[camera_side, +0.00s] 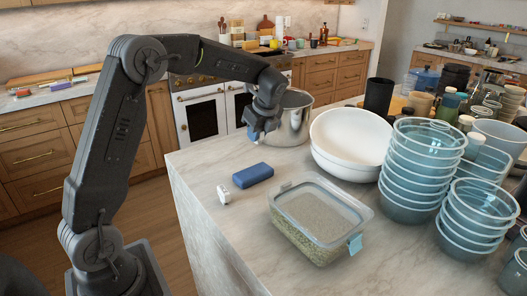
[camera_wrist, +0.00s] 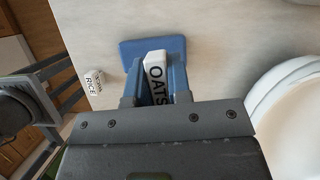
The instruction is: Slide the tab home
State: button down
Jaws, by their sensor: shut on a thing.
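My gripper (camera_side: 257,133) is above the island, in front of the steel pot. In the wrist view my gripper (camera_wrist: 157,80) has its blue fingers shut on a white tab marked OATS (camera_wrist: 156,72). The held tab is not clearly seen in the side view. A white tab marked RICE (camera_wrist: 94,82) lies loose on the counter; it also shows in the side view (camera_side: 223,194). A clear lidded tub of grain (camera_side: 308,243) stands near the front, with a light blue piece (camera_side: 355,244) on its right end.
A blue block (camera_side: 252,175) lies on the counter; it also shows in the wrist view (camera_wrist: 150,50). The steel pot (camera_side: 292,120), white bowls (camera_side: 350,135) and stacked clear tubs (camera_side: 415,175) crowd the back and right.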

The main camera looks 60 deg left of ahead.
jog(key=s+d+r+n+g+h, duration=0.1)
jog(key=s+d+n+g+h, duration=0.15)
jog(key=d+n, duration=0.65)
notch_tip(320, 180, up, 4)
jog(key=n+t+h, duration=0.3)
jog(key=n+h, duration=0.4)
jog(key=n, duration=1.9)
send_over(294, 219)
jog(key=shift+a+r, duration=0.15)
jog(key=shift+a, duration=0.2)
jog(key=shift+f, duration=2.9)
jog(key=shift+f, duration=1.35)
